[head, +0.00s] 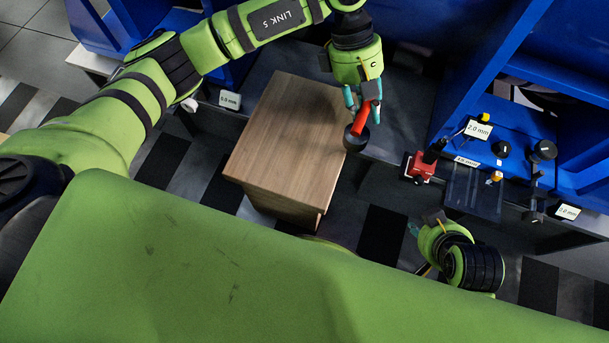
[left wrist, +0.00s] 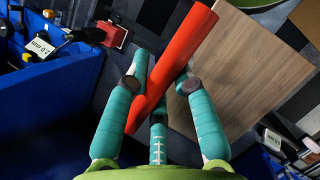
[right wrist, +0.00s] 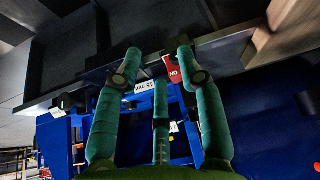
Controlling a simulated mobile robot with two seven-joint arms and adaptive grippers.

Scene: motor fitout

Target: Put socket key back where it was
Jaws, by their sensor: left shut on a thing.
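The socket key (head: 361,118) has a red handle, with a dark round end (head: 355,138) below it in the head view. My left gripper (head: 363,98) is shut on its handle and holds it at the right edge of the wooden block, seemingly above it. In the left wrist view the red handle (left wrist: 175,70) runs diagonally between the teal fingers; its dark end is out of sight. My right gripper (head: 416,228) is low at the right in the head view. In the right wrist view its teal fingers (right wrist: 155,72) are apart with nothing between them.
The wooden block (head: 285,140) has a bare top. To its right are a red device (head: 419,168), a dark tray (head: 473,192) with a 15 mm label, and a blue rack (head: 510,139) with several tools and labels. Blue walls stand behind. Another label (head: 229,100) is left of the block.

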